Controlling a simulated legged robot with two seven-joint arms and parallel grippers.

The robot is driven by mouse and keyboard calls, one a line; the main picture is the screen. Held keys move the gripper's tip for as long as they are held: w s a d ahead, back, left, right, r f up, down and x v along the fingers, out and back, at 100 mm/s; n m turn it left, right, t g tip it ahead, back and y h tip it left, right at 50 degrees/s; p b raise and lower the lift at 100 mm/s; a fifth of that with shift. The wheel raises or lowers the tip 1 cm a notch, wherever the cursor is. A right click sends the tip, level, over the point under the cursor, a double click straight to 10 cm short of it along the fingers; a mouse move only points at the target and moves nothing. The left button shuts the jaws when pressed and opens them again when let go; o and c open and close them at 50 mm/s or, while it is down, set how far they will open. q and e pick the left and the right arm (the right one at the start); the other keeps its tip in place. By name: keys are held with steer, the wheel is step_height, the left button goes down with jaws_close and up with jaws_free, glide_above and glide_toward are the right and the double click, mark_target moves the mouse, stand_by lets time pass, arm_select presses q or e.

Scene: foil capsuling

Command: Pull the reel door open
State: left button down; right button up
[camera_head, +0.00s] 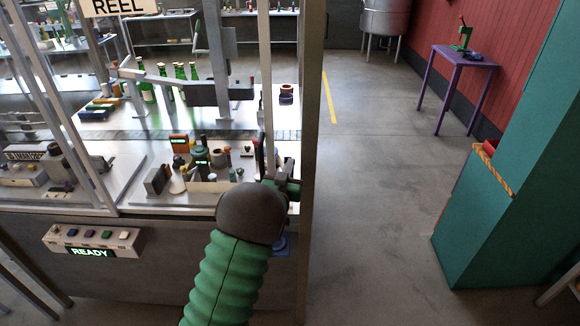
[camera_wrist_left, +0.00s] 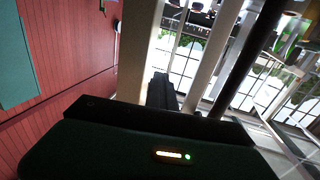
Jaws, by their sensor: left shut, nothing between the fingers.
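The machine enclosure carries a REEL sign (camera_head: 119,6) at the top left of the head view. Pale upright frame bars (camera_head: 265,70) run down its front, and the reel door seems to be this framed front; it looks closed, though its edges are hard to tell. My left gripper (camera_head: 289,187) is at the lower right of the front, beside the right corner post (camera_head: 312,100). It is shut and empty, and my dark wrist partly hides it. In the left wrist view its dark fingers (camera_wrist_left: 162,92) point toward pale upright bars (camera_wrist_left: 208,55). Contact with a handle cannot be made out. My right gripper is out of view.
A button box (camera_head: 92,240) with a READY display is on the lower front. Green bottles (camera_head: 180,75) and small machine parts stand inside. Open floor (camera_head: 375,200) lies to the right, before a teal cabinet (camera_head: 510,180) and a purple table (camera_head: 463,58).

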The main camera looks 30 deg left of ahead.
arm_select(q)
steer(key=shift+w+a+f, duration=0.15)
steer(key=c, duration=2.1)
jaws_free()
steer(key=shift+a, duration=0.15)
steer(key=o, duration=0.5)
steer(key=shift+a, duration=0.2)
steer(key=shift+o, duration=1.2)
steer(key=shift+d, duration=0.2)
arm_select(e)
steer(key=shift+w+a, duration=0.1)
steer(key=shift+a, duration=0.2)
arm_select(q)
steer(key=shift+d, duration=0.1)
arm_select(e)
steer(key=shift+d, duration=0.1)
